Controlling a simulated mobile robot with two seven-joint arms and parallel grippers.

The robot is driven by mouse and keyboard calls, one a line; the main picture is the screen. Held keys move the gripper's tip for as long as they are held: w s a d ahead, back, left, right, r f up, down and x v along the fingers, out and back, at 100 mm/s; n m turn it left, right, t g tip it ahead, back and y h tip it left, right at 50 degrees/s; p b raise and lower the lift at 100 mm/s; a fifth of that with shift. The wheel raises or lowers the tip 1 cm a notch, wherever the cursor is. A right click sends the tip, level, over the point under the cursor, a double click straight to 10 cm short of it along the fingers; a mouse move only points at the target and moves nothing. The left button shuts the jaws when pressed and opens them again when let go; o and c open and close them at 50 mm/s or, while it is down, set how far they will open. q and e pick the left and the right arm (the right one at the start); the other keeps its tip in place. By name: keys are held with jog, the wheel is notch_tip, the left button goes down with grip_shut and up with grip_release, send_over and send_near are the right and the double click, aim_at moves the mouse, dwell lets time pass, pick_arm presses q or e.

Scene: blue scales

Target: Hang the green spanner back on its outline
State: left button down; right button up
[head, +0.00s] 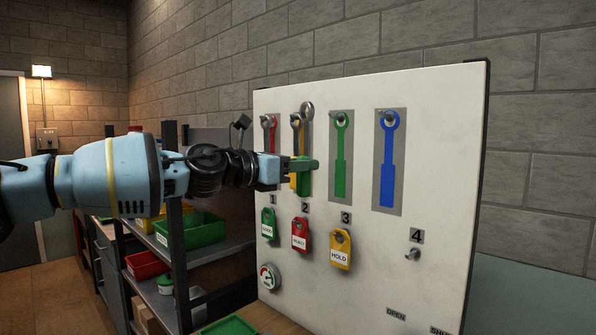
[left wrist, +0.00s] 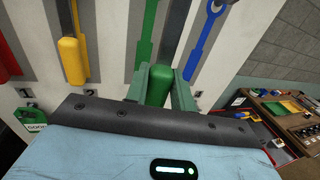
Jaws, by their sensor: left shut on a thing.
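The white board (head: 440,130) carries a green spanner-shaped outline (head: 340,165) on a grey strip, with a peg at its ring; this outline is partly visible in the left wrist view (left wrist: 149,35). My left gripper (head: 303,164) is shut on the green handle of the green spanner (head: 303,186), which also shows in the left wrist view (left wrist: 158,88). The spanner is upright, its metal ring at the top, left of the green outline in the head view and overlapping the yellow spanner (head: 295,135). Its gap to the board is unclear. My right gripper is out of view.
A blue outline (head: 388,165) with a peg is right of the green one. A red spanner (head: 267,135) hangs at left. Below are green (head: 268,225), red (head: 300,236) and yellow (head: 340,250) tags and a dial (head: 268,277). Shelves with bins (head: 200,229) stand left.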

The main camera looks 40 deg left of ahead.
pick_arm(q)
jog(key=shift+w+d+f+b, duration=0.15)
jog(key=shift+w+b, duration=0.85)
jog(key=shift+w, duration=1.15)
jog(key=shift+w+d+b, duration=0.2)
jog(key=shift+w+b, duration=0.75)
jog(key=shift+w, duration=1.2)
jog(key=shift+w+f+b, duration=0.35)
jog(key=shift+w+b, duration=0.05)
jog(key=shift+b, duration=0.25)
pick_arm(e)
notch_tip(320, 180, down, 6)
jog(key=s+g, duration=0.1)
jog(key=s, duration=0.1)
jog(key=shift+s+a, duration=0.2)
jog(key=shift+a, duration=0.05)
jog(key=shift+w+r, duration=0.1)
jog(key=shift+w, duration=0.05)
pick_arm(q)
jog(key=c, duration=1.1)
grip_release()
